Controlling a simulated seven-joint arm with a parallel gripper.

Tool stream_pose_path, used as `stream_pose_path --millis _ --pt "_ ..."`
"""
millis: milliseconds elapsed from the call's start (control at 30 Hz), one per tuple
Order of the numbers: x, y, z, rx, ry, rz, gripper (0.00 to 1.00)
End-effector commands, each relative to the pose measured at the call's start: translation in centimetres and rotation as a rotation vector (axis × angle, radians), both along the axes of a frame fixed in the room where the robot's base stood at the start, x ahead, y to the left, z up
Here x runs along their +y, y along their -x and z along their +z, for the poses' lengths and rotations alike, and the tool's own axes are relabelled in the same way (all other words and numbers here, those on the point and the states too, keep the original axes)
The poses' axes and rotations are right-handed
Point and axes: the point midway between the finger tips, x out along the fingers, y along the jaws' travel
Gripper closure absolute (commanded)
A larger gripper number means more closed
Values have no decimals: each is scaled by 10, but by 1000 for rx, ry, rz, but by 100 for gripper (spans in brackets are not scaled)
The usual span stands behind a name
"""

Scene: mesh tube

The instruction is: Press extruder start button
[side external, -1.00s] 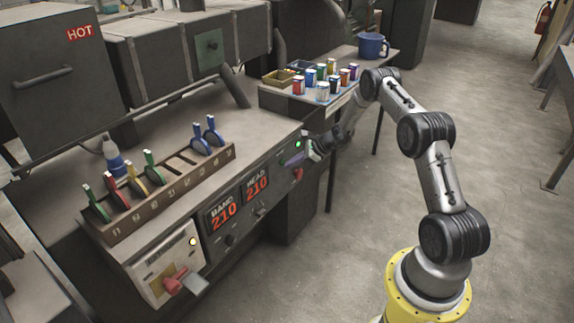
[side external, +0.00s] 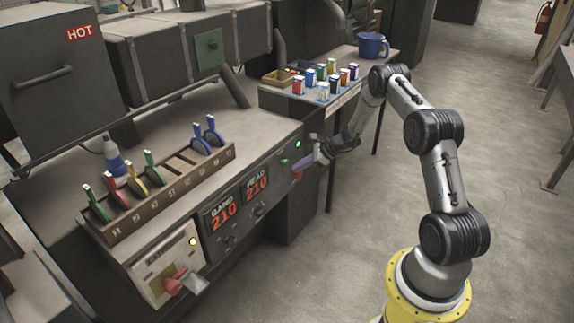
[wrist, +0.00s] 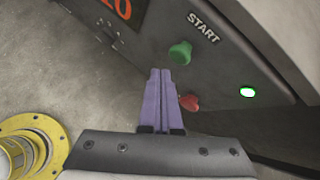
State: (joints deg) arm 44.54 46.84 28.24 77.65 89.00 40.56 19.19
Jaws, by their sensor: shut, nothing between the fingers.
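The green start button (wrist: 180,53) is on the dark panel beside the START label (wrist: 203,26) in the wrist view. My gripper (wrist: 160,72) is shut and empty, its two purple fingers side by side. Its tips appear just below and left of the button, with a visible gap in the picture; the depth between them is hard to judge. In the side external view my gripper (side external: 302,167) is at the right end of the machine's front panel.
A red knob (wrist: 188,103) is right beside the fingers, and a lit green lamp (wrist: 247,91) is farther right. A rack with coloured tools (side external: 150,200) stands on the machine top.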

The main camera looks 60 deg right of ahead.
Motion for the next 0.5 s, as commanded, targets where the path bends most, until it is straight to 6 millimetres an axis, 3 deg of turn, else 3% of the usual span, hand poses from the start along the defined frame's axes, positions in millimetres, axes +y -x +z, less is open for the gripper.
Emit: stream_pose_path --millis 500 --pt "0 40 0 0 -1 -1 100"
